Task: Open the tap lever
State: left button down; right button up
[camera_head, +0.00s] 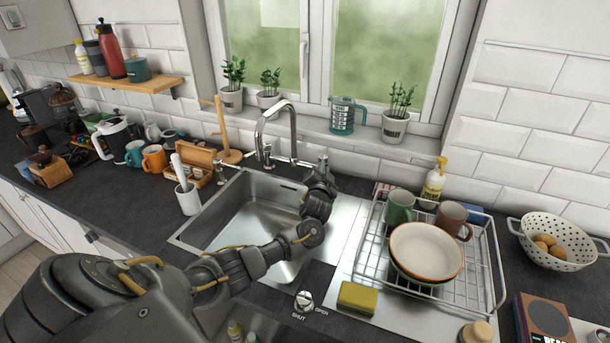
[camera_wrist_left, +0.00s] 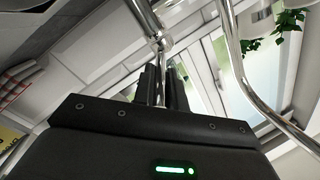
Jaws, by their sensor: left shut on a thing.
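The chrome tap (camera_head: 290,118) has a tall curved spout and stands behind the steel sink (camera_head: 250,215). Its spout also shows in the left wrist view (camera_wrist_left: 237,68), at the right. A chrome tap lever (camera_head: 323,161) shows just past my left gripper (camera_head: 322,174), to the right of the spout. In the left wrist view, my left gripper (camera_wrist_left: 163,86) has its two dark fingers closed on the thin chrome rod of the tap lever (camera_wrist_left: 160,68), below a chrome post. The hand hides most of the lever in the head view. My right gripper is not in view.
A wire dish rack (camera_head: 480,275) with bowls and mugs stands right of the sink. A yellow sponge (camera_head: 356,299) and a round knob (camera_head: 303,300) marked SHUT and OPEN are in front. A white utensil pot (camera_head: 188,198) stands at the sink's left.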

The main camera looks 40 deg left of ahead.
pick_arm(q)
jog(key=shift+w+d+f+n+g+y, duration=0.1)
jog(key=shift+w+d+n+g+y, duration=0.1)
jog(key=shift+n+g+y, duration=0.3)
jog(key=shift+w+d+y, duration=0.1)
jog(key=shift+d+y, duration=0.1)
jog(key=shift+y, duration=0.3)
jog(key=c, duration=1.4)
grip_release()
jog(key=shift+c, duration=0.2)
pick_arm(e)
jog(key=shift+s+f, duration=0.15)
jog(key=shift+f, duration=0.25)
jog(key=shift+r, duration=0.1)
